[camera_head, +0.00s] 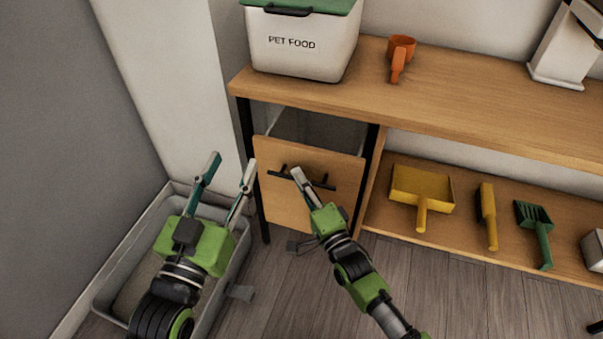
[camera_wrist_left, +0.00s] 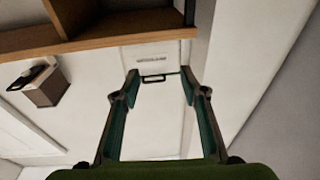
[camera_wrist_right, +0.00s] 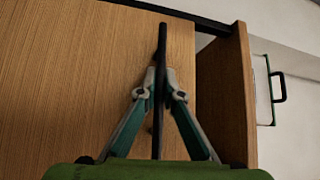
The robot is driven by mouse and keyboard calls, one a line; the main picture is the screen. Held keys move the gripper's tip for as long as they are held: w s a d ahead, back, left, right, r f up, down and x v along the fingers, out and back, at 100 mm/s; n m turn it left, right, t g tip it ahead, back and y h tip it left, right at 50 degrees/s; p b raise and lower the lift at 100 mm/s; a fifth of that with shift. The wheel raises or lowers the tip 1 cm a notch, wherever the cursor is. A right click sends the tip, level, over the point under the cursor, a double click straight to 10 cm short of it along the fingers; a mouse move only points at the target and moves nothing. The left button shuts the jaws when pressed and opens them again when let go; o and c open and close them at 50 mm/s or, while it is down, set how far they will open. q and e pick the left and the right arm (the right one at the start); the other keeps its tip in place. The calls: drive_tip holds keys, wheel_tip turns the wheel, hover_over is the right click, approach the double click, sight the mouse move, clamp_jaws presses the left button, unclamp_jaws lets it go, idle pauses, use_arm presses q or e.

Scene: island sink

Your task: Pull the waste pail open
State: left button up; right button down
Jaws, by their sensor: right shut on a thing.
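The waste pail is a wooden-fronted pull-out (camera_head: 290,205) under the left end of the bench, with a black bar handle (camera_head: 318,182). Its front stands out from the frame and tilts, and a grey interior (camera_head: 318,130) shows behind its top edge. My right gripper (camera_head: 297,173) is at the handle. In the right wrist view its fingertips (camera_wrist_right: 160,85) are shut on the dark handle bar (camera_wrist_right: 161,60). My left gripper (camera_head: 232,167) is open and empty, left of the pull-out front and above a grey tray.
The grey tray (camera_head: 118,279) lies on the floor at the left by the wall. A pet food bin (camera_head: 300,58) and an orange scoop (camera_head: 399,55) stand on the bench top. A yellow dustpan (camera_head: 422,187), brush (camera_head: 488,215) and green scoop (camera_head: 537,222) lie on the lower shelf.

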use_arm(q)
drive_tip(key=s+a+f+g+y+p, duration=0.2)
drive_tip(key=s+f+g, duration=0.25)
drive_tip(key=f, duration=0.35)
drive_tip(key=s+a+f+g+y+p, duration=0.1)
drive_tip(key=s+a+f+g+p, duration=0.15)
drive_tip(key=f+g, duration=0.45)
drive_tip(key=s+a+f+g+p, duration=0.1)
drive_tip(key=s+f+g, duration=0.1)
drive_tip(key=s, duration=0.4)
drive_tip(key=s+a+f+g+y+p, duration=0.1)
drive_tip(key=s+a+f+g, duration=0.1)
drive_tip(key=s, duration=0.4)
drive_tip(key=shift+a+f+n+y, duration=0.15)
drive_tip(key=shift+f+n+y, duration=0.2)
drive_tip(key=shift+f, duration=0.55)
use_arm(e)
drive_tip(key=s+a, duration=0.3)
drive_tip(key=s, duration=0.7)
drive_tip(key=s+a, duration=0.3)
drive_tip(key=s, duration=0.8)
drive_tip(key=shift+a, duration=0.35)
drive_tip(key=shift+f, duration=0.1)
drive_tip(key=c, duration=2.4)
unclamp_jaws()
drive_tip(key=shift+c, duration=0.2)
